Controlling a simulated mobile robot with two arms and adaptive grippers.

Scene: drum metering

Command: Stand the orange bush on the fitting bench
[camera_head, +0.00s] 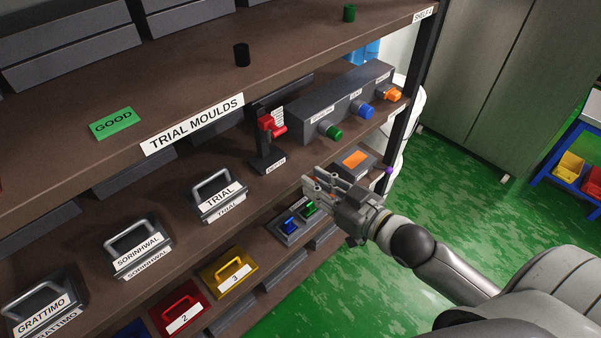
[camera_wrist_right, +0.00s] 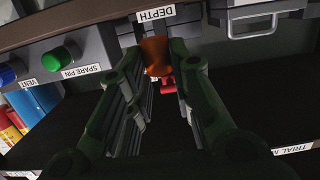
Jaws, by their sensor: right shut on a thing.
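My right gripper (camera_head: 310,180) reaches in from the right, in front of the shelf with the knobs. In the right wrist view, its fingers (camera_wrist_right: 158,65) are shut on the orange bush (camera_wrist_right: 157,52), which sits between the fingertips close to the DEPTH label. I cannot make out the bush in the head view, where the fingers cover that spot. I cannot tell which surface, if any, is the fitting bench. My left gripper is not in view.
A red-handled lever (camera_head: 268,125) stands near the gripper. A grey box (camera_head: 340,103) carries green, blue and orange knobs. A switch box (camera_head: 287,231) lies below the fingers. A black cylinder (camera_head: 241,55) stands on the upper shelf.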

